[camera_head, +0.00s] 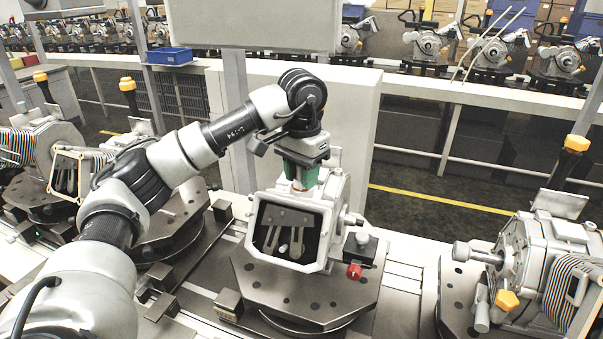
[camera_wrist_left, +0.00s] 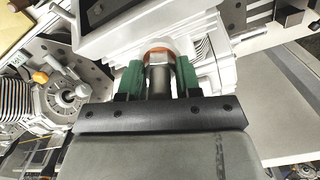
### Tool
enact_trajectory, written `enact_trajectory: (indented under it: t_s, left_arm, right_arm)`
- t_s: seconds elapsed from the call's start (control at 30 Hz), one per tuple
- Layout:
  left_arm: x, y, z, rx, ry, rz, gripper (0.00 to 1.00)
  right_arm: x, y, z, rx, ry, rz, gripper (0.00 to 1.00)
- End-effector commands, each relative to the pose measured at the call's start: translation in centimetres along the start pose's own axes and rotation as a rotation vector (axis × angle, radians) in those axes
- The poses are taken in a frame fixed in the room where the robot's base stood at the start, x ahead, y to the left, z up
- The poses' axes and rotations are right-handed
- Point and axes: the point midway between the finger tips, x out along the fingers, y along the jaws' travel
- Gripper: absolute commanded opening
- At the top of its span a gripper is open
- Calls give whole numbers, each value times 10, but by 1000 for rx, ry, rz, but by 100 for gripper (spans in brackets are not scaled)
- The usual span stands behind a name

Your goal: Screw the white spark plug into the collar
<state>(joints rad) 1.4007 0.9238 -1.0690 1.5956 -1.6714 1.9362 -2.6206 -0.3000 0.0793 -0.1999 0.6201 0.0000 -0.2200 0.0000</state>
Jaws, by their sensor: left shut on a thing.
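My left gripper (camera_head: 299,182) points down over the top of the grey engine housing (camera_head: 335,190) in the middle of the head view. Its green fingers are shut on the spark plug, which shows between them as a grey shaft in the left wrist view (camera_wrist_left: 159,78). An orange-brown ring, which looks like the collar (camera_wrist_left: 158,52), surrounds the plug's far end against the pale housing. The fingers hide most of the plug, and I cannot tell how deep it sits. My right gripper is not in view.
The housing stands on a dark fixture plate (camera_head: 262,291) on the conveyor. A red knob (camera_head: 354,271) sits at its right. Other engine units stand at the right (camera_head: 548,255) and left (camera_head: 45,145). A grey panel (camera_head: 352,110) rises behind.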

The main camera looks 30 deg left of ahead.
Motion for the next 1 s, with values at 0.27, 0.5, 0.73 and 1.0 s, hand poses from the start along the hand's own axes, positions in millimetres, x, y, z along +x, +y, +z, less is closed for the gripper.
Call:
enact_trajectory:
  t_s: [0.27, 0.5, 0.73, 1.0]
  left_arm:
    - [0, 0, 0, 187, 1, 1, 10]
    - [0, 0, 0, 185, 1, 1, 44]
    - [0, 0, 0, 183, 1, 1, 63]
    - [-6, 0, -1, 182, 3, 0, 63]
  right_arm:
    - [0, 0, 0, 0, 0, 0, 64]
    - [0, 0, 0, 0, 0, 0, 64]
    - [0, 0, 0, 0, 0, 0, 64]
    - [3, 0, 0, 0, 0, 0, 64]
